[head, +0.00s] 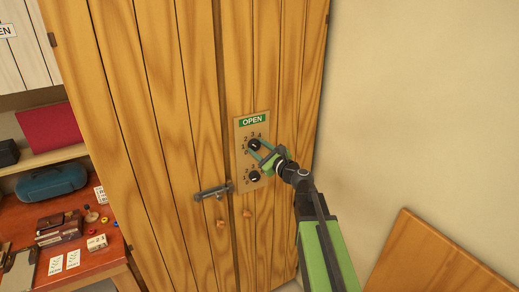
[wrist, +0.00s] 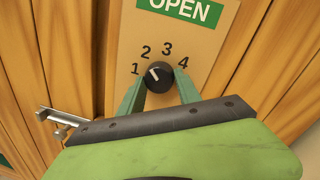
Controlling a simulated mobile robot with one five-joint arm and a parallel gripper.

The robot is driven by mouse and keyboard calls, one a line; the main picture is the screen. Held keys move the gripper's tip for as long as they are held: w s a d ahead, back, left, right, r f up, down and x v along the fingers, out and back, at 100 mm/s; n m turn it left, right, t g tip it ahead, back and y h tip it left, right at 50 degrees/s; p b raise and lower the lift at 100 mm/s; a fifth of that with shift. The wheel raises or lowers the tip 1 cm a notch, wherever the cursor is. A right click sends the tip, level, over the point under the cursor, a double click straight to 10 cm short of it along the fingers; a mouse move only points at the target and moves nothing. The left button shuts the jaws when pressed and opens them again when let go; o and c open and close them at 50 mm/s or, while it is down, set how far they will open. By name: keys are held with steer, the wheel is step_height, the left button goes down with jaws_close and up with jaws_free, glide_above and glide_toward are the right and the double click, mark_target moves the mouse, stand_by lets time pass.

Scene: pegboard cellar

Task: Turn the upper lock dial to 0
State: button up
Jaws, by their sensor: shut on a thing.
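The upper lock dial (head: 254,145) is a round black knob on a tan plate (head: 241,131) on the wooden cabinet. In the wrist view the dial (wrist: 159,76) has a white pointer line aimed up and left, near the 1. The numbers 1, 2, 3 and 4 show around it; a 0 is hidden by my gripper. The lower dial (head: 254,176) sits below on the same plate. My gripper (head: 259,152) has its green fingers on both sides of the upper dial, shut on it; its fingertips also show in the wrist view (wrist: 159,92).
A green OPEN sign (head: 252,121) tops the plate. A metal latch (head: 212,192) crosses the door seam, with small wooden knobs (head: 221,223) below. A cluttered red desk (head: 100,268) stands left. A wooden board (head: 430,258) is at lower right.

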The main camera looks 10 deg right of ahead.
jaws_close()
steer(key=shift+n, duration=0.3)
steer(key=n+p, duration=0.1)
steer(key=n, duration=0.1)
steer(key=shift+r+n, duration=0.15)
steer(key=shift+n, duration=0.25)
steer(key=n+p, duration=0.1)
steer(key=n, duration=0.3)
steer(key=shift+g+h, duration=0.3)
steer(key=n, duration=0.5)
steer(key=shift+s+a+h+p, duration=0.1)
steer(key=shift+a+h+p, duration=0.05)
steer(key=shift+h+p, duration=0.25)
steer(key=shift+n+h, duration=0.4)
steer(key=shift+n, duration=1.8)
